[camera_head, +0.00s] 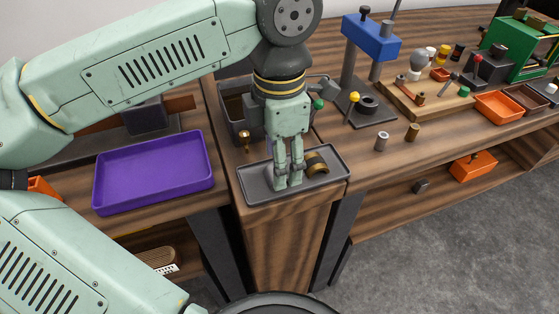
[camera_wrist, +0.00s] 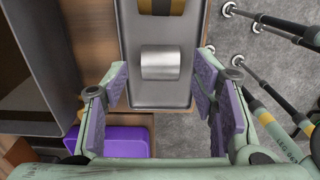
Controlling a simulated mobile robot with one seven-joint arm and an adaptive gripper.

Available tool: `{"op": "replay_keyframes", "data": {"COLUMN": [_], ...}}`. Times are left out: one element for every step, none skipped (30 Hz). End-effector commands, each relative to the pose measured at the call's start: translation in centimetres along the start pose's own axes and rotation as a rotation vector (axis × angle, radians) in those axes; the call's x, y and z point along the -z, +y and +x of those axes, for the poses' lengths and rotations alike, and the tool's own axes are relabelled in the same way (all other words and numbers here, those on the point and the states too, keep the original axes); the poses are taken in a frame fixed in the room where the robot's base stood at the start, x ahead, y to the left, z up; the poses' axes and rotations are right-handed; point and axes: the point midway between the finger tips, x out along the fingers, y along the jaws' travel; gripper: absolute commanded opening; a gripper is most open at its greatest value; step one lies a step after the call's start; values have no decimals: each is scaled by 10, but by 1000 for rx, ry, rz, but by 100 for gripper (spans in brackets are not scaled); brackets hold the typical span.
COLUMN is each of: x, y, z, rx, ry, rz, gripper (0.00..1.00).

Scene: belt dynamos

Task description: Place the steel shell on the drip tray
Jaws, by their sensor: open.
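The steel shell (camera_wrist: 161,62) is a smooth silver cylinder lying on its side on the drip tray, in the wrist view. The drip tray (camera_head: 253,191) is a shallow grey tray at the bench corner; it also shows in the wrist view (camera_wrist: 129,30). My gripper (camera_head: 288,184) points down over the tray. In the wrist view my gripper (camera_wrist: 162,84) is open, with a finger on each side of the shell and a gap to it on both sides. In the head view my fingers hide most or all of the shell.
A brass-and-dark curved part (camera_head: 317,162) lies on the tray beside my gripper. A grey bin (camera_head: 236,100) stands behind, a purple tray (camera_head: 155,170) to the left. A small silver cylinder (camera_head: 381,141) and a brass one (camera_head: 412,132) stand on the right bench.

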Motion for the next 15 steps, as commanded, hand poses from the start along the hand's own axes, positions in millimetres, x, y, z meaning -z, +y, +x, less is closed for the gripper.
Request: {"op": "replay_keyframes", "data": {"x": [-1,-1,-1,-1,-1,-1,-1,-1,-1,-1,-1,-1,-1,-1,-1], "y": [0,0,0,0,0,0,0,0,0,0,0,0,0,0,0], "z": [-8,-14,-24,-30,-37,-46,-53,-60,-68,-73,-79,-85,-89,-93,-97], "rx": [-2,-2,-2,-3,-1,-3,-2,-1,-1,-1,-1,0,0,0,0], "ry": [-2,-1,-2,-1,-3,-1,-1,-2,-1,-2,-1,-2,-2,-1,0], "rz": [0,0,-1,0,0,0,-1,0,-1,-1,0,1,1,1,1], "gripper": [53,53,53,53,53,53,53,53,53,53,53,53,53,53,53]}}
